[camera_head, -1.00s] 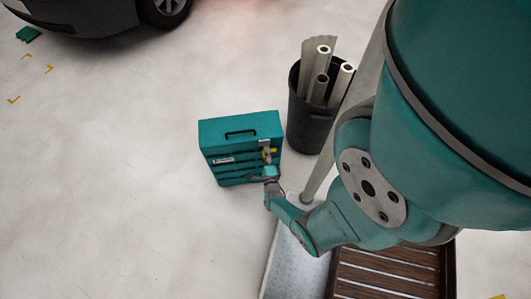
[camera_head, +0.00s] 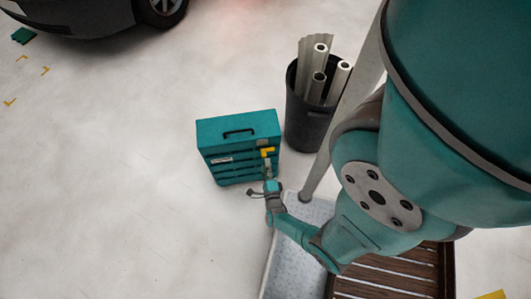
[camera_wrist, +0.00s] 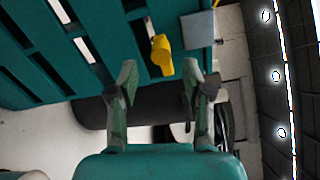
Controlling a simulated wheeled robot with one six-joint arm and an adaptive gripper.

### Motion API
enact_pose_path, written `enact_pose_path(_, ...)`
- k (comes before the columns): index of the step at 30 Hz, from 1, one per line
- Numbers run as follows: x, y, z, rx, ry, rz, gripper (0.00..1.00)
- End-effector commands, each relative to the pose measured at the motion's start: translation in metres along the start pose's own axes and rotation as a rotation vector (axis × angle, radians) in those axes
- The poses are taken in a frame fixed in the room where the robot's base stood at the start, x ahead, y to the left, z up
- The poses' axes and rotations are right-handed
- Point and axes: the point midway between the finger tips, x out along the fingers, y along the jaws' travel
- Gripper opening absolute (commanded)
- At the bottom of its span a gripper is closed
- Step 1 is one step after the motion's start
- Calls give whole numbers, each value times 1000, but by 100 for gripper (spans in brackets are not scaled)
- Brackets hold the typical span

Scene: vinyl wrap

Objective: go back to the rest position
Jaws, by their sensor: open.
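My gripper (camera_wrist: 157,88) is open in the wrist view, with its two fingers apart and nothing between them. In the head view my gripper (camera_head: 270,187) is small and sits just in front of the teal toolbox (camera_head: 238,125). The toolbox has slotted sides and a black top handle, and it fills the upper left of the wrist view (camera_wrist: 55,60). A yellow object (camera_head: 267,153) is at the toolbox's right front, and it also shows in the wrist view (camera_wrist: 161,55) just beyond the fingertips, apart from them.
A black bin (camera_head: 308,122) with several rolls stands behind and right of the toolbox. A pale textured tray (camera_head: 285,262) and a brown slatted surface (camera_head: 375,280) lie below my arm. A dark car (camera_head: 75,18) is at the upper left.

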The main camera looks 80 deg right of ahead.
Motion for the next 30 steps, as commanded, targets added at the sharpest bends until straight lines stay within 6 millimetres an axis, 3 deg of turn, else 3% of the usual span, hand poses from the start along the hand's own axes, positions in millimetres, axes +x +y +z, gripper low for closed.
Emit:
enact_pose_path(26,-9,0,0,-2,-1,1,50)
enact_pose_path(30,-21,-4,6,-47,-47,17,50)
